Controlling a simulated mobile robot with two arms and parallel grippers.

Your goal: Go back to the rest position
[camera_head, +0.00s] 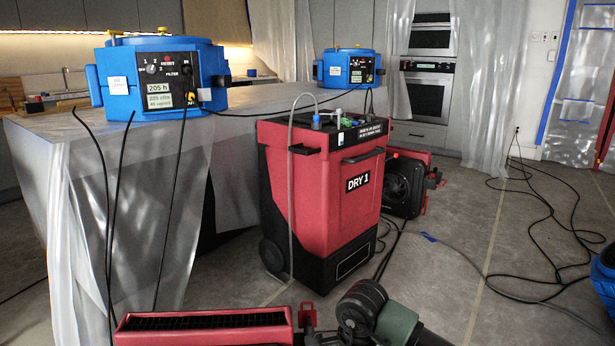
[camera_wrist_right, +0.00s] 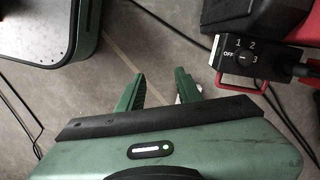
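My right gripper (camera_wrist_right: 158,90) shows in the right wrist view with its two green fingers apart. Bare floor shows between the fingers, and I see nothing held. A small whitish bit shows by the right finger; I cannot tell what it is. A dial panel (camera_wrist_right: 245,55) marked OFF, 1, 2, 3 is to the right of the fingers, apart from them. Beside it is a red bracket (camera_wrist_right: 226,84). In the head view, part of my dark green arm shows at the bottom, with no fingers visible. My left gripper is not in view.
A red dryer (camera_head: 322,190) labelled DRY 1 stands mid-floor, with a red blower (camera_head: 408,187) behind it. A red unit (camera_head: 205,320) lies low in front. Blue filter boxes (camera_head: 128,85) sit on the plastic-draped counter (camera_head: 265,97). Black cables (camera_head: 535,225) cross the right floor.

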